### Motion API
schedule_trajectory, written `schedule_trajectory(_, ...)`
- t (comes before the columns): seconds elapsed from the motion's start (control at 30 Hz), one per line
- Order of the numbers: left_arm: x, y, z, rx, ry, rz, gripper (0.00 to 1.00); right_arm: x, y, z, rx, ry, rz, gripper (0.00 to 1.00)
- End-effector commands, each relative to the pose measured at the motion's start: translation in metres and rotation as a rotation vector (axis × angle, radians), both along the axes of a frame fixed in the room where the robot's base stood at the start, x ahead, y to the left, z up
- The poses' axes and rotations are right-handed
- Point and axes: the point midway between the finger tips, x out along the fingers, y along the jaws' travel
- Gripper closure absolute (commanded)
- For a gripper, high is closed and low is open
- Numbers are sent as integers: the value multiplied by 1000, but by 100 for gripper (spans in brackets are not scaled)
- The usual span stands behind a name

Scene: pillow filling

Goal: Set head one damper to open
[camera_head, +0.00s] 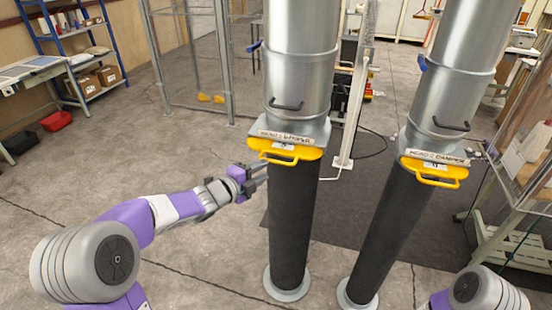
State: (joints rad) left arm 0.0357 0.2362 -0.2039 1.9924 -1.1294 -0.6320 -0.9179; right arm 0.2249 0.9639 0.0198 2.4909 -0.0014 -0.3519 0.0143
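The left metal duct (300,50) carries a label plate (285,137) that seems to name the head one damper; the text is small. Below it is a yellow damper plate (300,152) with a front loop handle, seated between the duct and a black sleeve (292,220). How far the plate is slid in is hard to tell. My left gripper (262,176) is left of the sleeve, below and left of the yellow plate. Its fingers look apart, with nothing between them. Contact with the sleeve is not clear. My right gripper is out of view; only part of that arm shows at bottom right.
A second duct (455,60) stands to the right with its own yellow damper plate (435,170) labelled head 2 damper. Both sleeves end in round floor flanges. A glass-sided bench (510,250) stands at right.

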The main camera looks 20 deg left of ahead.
Motion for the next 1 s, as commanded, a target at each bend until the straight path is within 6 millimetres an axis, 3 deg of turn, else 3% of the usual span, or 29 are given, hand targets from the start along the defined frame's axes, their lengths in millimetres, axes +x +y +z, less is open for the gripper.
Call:
schedule_trajectory(0.5,59,-28,-7,18,-14,-9,62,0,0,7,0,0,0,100)
schedule_trajectory(0.9,66,-31,-9,16,-15,-7,62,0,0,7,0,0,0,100)
schedule_trajectory(1.0,66,-31,-9,16,-15,-7,77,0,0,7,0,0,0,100)
